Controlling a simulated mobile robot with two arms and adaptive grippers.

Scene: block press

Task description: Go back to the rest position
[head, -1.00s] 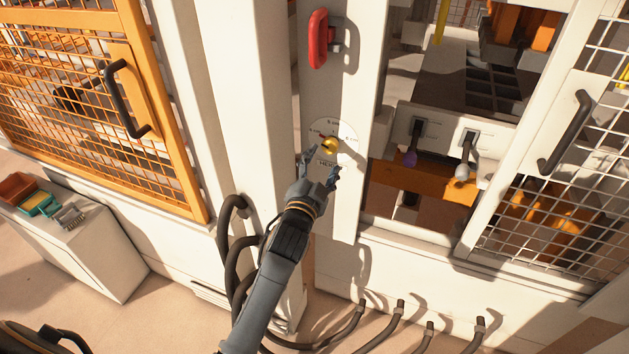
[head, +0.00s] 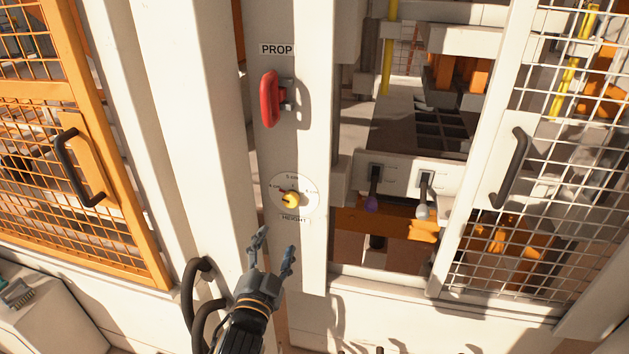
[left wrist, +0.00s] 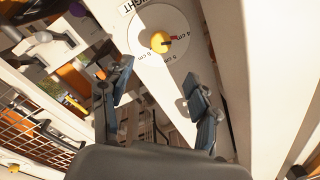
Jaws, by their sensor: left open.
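My left gripper (head: 275,252) is open and empty in the head view, below the height dial (head: 292,197). The dial is a white disc with a yellow knob (head: 290,200) and cm marks, on a white post. In the left wrist view, my open left gripper fingers (left wrist: 160,95) stand apart with nothing between them, and the dial (left wrist: 146,52) with its yellow knob (left wrist: 160,42) lies beyond them. The gripper does not touch the knob. My right gripper is not in view.
A red handle (head: 269,98) sits above the dial, under a PROP label. Two levers, one purple-tipped (head: 371,204) and one grey-tipped (head: 423,211), stand in the opening to the right. Mesh doors with black handles flank the post. Dark hoses (head: 195,290) hang beside my arm.

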